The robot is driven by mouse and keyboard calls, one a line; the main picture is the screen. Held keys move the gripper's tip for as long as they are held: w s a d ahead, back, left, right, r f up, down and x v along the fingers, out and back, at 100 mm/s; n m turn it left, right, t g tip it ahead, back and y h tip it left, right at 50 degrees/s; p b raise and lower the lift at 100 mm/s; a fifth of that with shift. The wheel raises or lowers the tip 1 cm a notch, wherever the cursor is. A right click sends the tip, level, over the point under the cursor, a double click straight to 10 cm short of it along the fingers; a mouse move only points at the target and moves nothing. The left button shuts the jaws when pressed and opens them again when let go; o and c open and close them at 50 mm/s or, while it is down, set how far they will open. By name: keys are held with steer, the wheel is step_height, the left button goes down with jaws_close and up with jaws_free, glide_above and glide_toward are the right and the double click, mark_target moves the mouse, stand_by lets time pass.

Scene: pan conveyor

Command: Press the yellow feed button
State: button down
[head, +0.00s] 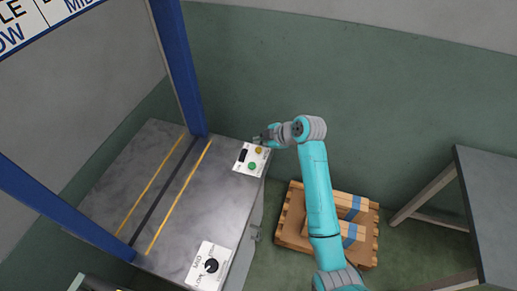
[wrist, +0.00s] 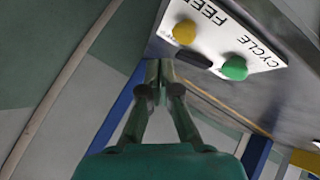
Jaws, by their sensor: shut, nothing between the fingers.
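The yellow feed button (head: 259,150) sits on a white panel (head: 239,166) at the right corner of the grey machine top. It also shows in the wrist view (wrist: 185,32), near the lettering FEED. A green button (head: 252,166) is on the same panel, by the lettering CYCLE in the wrist view (wrist: 234,68). My gripper (head: 258,139) is just beyond the yellow button in the head view. In the wrist view my gripper (wrist: 159,68) has its fingertips together and empty, below and left of the yellow button. I cannot tell the exact gap between them.
Blue posts (head: 178,65) frame the machine top (head: 150,180). A second panel with a black dial (head: 211,265) is at its near edge. A wooden pallet (head: 283,237) with boxes lies on the floor, and a grey table (head: 490,200) stands right.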

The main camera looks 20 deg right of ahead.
mark_target(260, 150)
steer(key=shift+r, duration=1.8)
